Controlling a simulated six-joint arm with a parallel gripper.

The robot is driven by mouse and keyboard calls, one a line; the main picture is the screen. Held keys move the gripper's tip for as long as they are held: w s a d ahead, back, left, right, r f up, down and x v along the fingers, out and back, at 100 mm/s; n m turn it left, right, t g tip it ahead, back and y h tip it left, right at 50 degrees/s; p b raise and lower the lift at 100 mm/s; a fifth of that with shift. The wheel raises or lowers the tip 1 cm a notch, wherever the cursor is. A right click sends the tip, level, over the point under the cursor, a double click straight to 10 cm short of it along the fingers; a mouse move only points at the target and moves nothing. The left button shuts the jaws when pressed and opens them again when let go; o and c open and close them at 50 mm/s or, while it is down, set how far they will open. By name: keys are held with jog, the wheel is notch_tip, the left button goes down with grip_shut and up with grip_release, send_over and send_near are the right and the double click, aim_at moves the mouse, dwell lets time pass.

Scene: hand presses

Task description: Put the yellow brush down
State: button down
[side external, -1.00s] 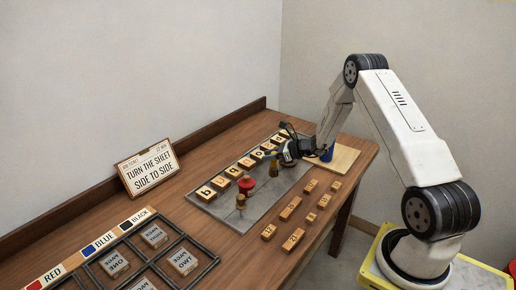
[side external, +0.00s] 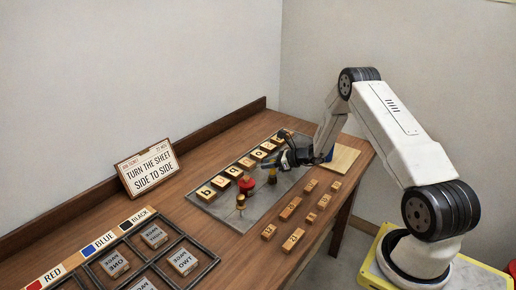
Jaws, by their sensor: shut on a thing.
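My gripper (side external: 278,163), dark and small in this view, reaches in from the right over the grey slab (side external: 225,208). It is shut on a small upright thing with a yellow part, which I take to be the yellow brush (side external: 269,175). The brush's lower end is over the slab, right of the red-topped piece. I cannot tell whether it touches the slab. Its upper part is partly hidden by my gripper.
A row of letter blocks (side external: 221,183) lies along the slab's back. A red-topped piece (side external: 247,183) and a small brass piece (side external: 240,202) stand left of my gripper. Numbered blocks (side external: 290,209) lie in front.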

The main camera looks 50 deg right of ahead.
jog(key=shift+f, duration=0.1)
jog(key=shift+c, duration=2)
grip_release()
jog(key=shift+s+d+r, duration=0.2)
jog(key=shift+s+r, duration=0.1)
jog(key=shift+s, duration=0.05)
jog(key=v, duration=1.1)
